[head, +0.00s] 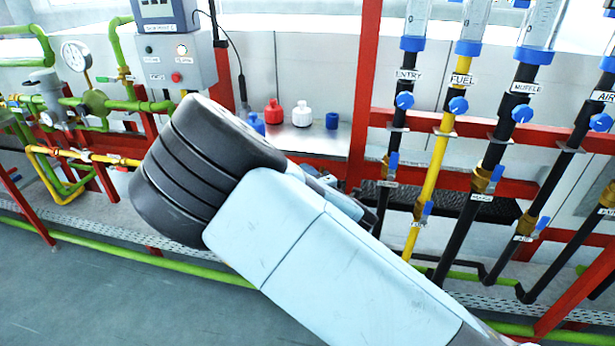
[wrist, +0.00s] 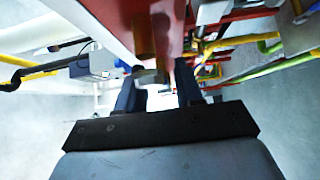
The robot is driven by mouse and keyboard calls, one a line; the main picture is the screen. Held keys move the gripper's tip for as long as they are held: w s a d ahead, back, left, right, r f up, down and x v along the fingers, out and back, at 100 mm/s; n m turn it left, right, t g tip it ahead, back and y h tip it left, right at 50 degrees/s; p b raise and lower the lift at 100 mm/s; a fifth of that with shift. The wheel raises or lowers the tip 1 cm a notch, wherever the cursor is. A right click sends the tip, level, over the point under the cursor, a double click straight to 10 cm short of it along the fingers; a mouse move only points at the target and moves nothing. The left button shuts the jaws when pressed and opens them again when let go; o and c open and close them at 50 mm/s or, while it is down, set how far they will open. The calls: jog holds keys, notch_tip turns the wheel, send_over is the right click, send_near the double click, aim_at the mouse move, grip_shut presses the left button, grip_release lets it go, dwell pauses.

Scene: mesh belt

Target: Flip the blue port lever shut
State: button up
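Several blue levers sit on brass valves on the pipes at right in the head view: one on the ENTRY pipe (head: 393,164), one on the yellow FUEL pipe (head: 427,209), one on the MUFFLE pipe (head: 497,173) and one on the AIR pipe (head: 543,223). I cannot tell which is the port lever. My gripper is mostly hidden behind my arm in the head view. In the wrist view my gripper (wrist: 160,95) is open, its two dark fingers apart. A grey and brown fitting shows beyond and between the fingers; I cannot tell whether they touch it. A small blue part (wrist: 122,64) shows left of them.
A red upright post (head: 363,90) stands left of the pipes, and red rails cross behind them. Blue round knobs (head: 458,105) sit above the levers. Red, white and blue bottles (head: 302,114) stand on a shelf. A grey control box (head: 175,62) and green pipes are at left.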

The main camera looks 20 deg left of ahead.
jog(key=shift+o, duration=1)
jog(key=shift+w+r, duration=0.1)
jog(key=shift+d, duration=0.1)
jog(key=v, duration=1.3)
jog(key=shift+s+d, duration=0.2)
jog(key=shift+d, duration=0.1)
